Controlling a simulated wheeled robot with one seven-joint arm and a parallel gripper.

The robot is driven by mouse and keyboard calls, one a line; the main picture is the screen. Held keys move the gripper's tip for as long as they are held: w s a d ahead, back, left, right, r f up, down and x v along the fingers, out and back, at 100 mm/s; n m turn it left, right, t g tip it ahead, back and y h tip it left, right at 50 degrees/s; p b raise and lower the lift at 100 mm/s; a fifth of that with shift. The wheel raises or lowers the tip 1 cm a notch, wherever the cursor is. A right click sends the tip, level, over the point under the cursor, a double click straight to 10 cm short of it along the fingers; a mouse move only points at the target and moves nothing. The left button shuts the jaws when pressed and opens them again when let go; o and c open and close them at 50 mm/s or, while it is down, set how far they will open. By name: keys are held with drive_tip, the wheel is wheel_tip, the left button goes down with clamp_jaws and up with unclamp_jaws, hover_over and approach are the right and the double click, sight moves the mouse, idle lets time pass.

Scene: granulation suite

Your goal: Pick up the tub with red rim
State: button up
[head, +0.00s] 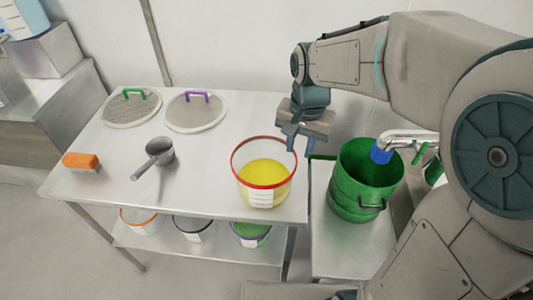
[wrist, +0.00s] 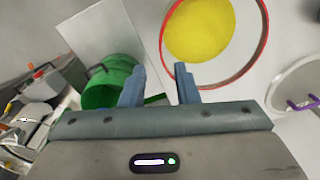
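The tub with red rim (head: 264,200) stands upright on the steel table near its right front edge. It is clear, holds yellow material and has a white label on its front. In the wrist view its red rim (wrist: 261,50) shows at the upper right. My gripper (head: 293,143) is above the table, behind and to the right of the tub, pointing down. In the wrist view the blue fingers (wrist: 160,82) are apart with nothing between them. The near part of the rim passes close to the right finger; I cannot tell whether they touch.
A green bucket (head: 350,195) stands on a lower stand to the right, under a metal spout (head: 405,139). Two round sieve lids (head: 132,110), a metal scoop (head: 160,150) and an orange brush (head: 82,162) lie on the table (head: 215,160). Several tubs sit on the shelf below.

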sight(290, 179)
drive_tip(key=shift+w+a+f, duration=0.2)
drive_tip(key=shift+a+f, duration=0.1)
drive_tip(key=shift+f, duration=0.15)
drive_tip(key=shift+w+a+f, duration=0.15)
drive_tip(key=shift+a+f, duration=0.1)
drive_tip(key=shift+f, duration=0.15)
wheel_tip(290, 179, down, 8)
drive_tip(key=shift+a+r, duration=0.15)
drive_tip(key=shift+w+f+p, duration=0.15)
drive_tip(key=shift+f+p, duration=0.25)
drive_tip(key=shift+f, duration=2.35)
clamp_jaws()
drive_tip(key=shift+r, duration=0.1)
